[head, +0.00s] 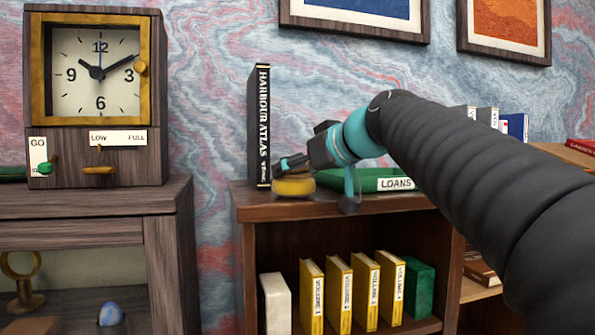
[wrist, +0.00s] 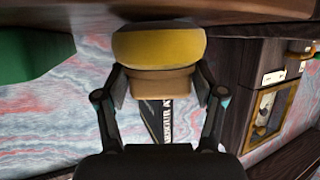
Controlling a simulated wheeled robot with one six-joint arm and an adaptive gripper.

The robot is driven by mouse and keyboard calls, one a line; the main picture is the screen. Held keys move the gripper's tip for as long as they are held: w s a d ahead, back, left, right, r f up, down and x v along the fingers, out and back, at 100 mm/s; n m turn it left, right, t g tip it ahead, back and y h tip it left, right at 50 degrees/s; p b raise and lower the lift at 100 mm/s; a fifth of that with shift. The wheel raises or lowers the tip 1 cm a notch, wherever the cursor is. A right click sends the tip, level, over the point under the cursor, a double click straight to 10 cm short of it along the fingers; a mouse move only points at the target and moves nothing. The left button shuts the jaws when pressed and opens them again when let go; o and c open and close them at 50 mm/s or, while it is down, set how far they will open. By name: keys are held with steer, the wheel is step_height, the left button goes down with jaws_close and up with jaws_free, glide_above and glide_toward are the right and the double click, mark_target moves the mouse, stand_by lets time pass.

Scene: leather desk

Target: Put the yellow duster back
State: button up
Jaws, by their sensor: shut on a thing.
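The yellow duster (head: 294,187) is a rounded yellow pad, at the left end of the bookcase top (head: 350,204) in the head view. In the wrist view the duster (wrist: 158,45) shows its yellow pad and a tan block, between the two fingers. My gripper (head: 287,166) is shut on the duster; it also shows in the wrist view (wrist: 160,85). The duster is at or just above the bookcase top; I cannot tell whether it touches. Part of it is hidden by the fingers.
The tall black Harbour Atlas book (head: 259,125) stands upright close left of the duster. A green tray labelled Loans (head: 365,182) lies to the right, partly behind my arm. Yellow volumes (head: 338,290) stand on the shelf below. A clock cabinet (head: 95,100) stands at the left.

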steer(key=shift+f, duration=0.2)
steer(key=o, duration=1.6)
steer(key=shift+c, duration=0.2)
steer(key=shift+r, duration=0.1)
steer(key=shift+r, duration=0.25)
steer(key=v, duration=1.2)
steer(key=shift+b, duration=0.45)
steer(key=shift+f, duration=0.15)
